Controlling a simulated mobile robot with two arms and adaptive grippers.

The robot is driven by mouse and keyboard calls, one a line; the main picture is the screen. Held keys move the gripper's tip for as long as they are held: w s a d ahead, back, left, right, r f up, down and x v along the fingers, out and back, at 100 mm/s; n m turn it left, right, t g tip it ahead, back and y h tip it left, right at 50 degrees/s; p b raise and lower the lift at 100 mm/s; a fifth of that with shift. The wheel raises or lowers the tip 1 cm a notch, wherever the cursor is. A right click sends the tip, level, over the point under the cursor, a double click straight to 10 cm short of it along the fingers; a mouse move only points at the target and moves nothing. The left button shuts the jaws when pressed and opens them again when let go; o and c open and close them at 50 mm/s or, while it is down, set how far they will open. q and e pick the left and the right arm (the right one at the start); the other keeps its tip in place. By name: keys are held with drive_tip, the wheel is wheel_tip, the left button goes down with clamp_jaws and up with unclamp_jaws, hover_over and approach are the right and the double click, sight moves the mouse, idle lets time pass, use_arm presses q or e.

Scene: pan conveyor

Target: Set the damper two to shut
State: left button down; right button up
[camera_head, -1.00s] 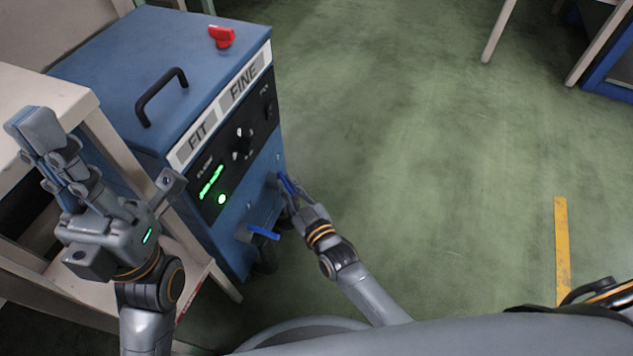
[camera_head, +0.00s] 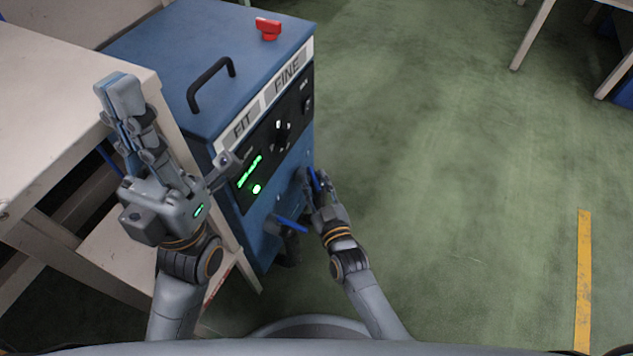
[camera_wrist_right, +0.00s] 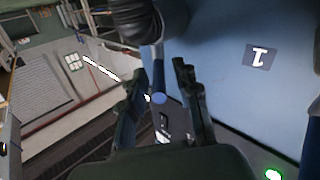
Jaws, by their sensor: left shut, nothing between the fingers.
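Two blue damper levers are on the front of the blue cabinet (camera_head: 277,200) in the head view. The left lever (camera_head: 292,224) stands free. The right lever (camera_head: 315,179) is at my right gripper (camera_head: 316,190), whose fingers are spread around it. In the right wrist view, my right gripper (camera_wrist_right: 160,102) is open, with a blue lever end (camera_wrist_right: 159,98) between its fingers; contact cannot be told. A "1" plate (camera_wrist_right: 260,57) shows upside down on the blue wall there; I see no "2" plate. My left gripper (camera_head: 119,92) is shut and empty, raised beside the cabinet.
A pale table (camera_head: 60,90) stands close on the left, beneath my left gripper. The cabinet carries a black handle (camera_head: 210,84), a red knob (camera_head: 268,28) and a panel with a green display (camera_head: 249,172). Green floor to the right is clear, with a yellow stripe (camera_head: 584,280).

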drive_tip(key=v, duration=1.2)
drive_tip(key=shift+d, duration=0.1)
